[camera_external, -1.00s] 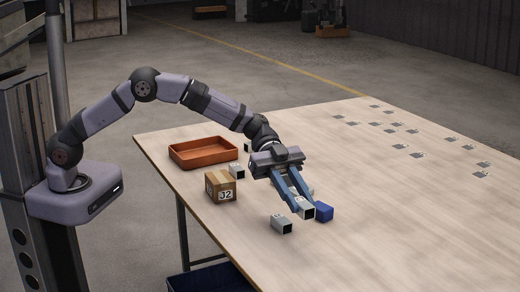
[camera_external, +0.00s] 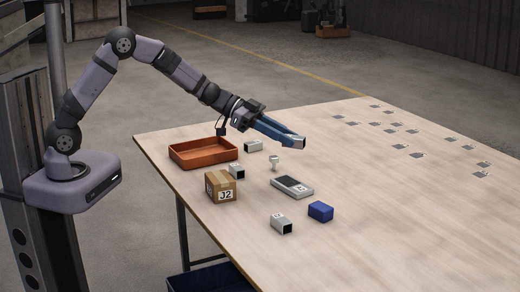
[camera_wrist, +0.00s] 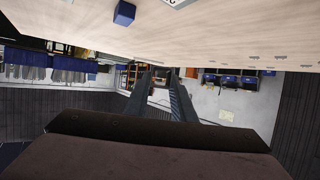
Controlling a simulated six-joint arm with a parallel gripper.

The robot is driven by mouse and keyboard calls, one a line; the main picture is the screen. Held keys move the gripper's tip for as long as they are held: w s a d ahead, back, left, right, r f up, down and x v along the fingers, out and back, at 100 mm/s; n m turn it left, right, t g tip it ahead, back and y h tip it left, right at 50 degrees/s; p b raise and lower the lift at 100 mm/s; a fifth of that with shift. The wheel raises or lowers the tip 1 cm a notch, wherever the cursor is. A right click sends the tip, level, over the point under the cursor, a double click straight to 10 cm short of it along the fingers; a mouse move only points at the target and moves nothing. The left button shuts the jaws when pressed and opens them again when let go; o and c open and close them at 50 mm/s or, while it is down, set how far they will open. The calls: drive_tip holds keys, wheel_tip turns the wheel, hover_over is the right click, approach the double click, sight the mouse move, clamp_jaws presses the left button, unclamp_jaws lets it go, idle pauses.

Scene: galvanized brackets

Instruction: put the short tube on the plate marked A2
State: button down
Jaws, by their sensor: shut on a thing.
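My gripper (camera_external: 292,139) is raised above the table and shut on a short grey square tube (camera_external: 299,143), whose dark open end faces outward. In the wrist view the two fingers of my gripper (camera_wrist: 161,76) stretch away from the camera, and the tube is hard to make out between them. Several small grey plates (camera_external: 417,156) lie scattered on the far right part of the table, well away from my gripper. Their marks are too small to read, so I cannot tell which is A2.
Other grey tubes lie at the front (camera_external: 282,225), by the carton (camera_external: 237,172) and near the tray (camera_external: 253,146).

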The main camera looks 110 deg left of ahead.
sight(284, 183)
drive_tip(key=shift+n+y, duration=0.5)
drive_tip(key=shift+y, duration=0.1)
drive_tip(key=shift+s+a+f+b, duration=0.15)
drive_tip(key=shift+a+f+b, duration=0.25)
drive_tip(key=shift+f, duration=1.65)
drive_tip(key=shift+s+a+f+b, duration=0.1)
drive_tip(key=shift+a+f+b, duration=0.3)
drive_tip(key=shift+f, duration=1.7)
drive_tip(key=shift+s+a+f+b, duration=0.2)
drive_tip(key=shift+a+f, duration=0.35)
drive_tip(key=shift+f, duration=1.5)
drive_tip(key=shift+f, duration=0.1)
drive_tip(key=c, duration=1.9)
unclamp_jaws()
drive_tip(key=shift+f, duration=0.15)
drive_tip(key=o, duration=0.4)
drive_tip(key=shift+r, duration=0.3)
drive_tip(key=v, duration=1.2)
drive_tip(key=shift+f+p, duration=0.15)
drive_tip(key=shift+p, duration=0.25)
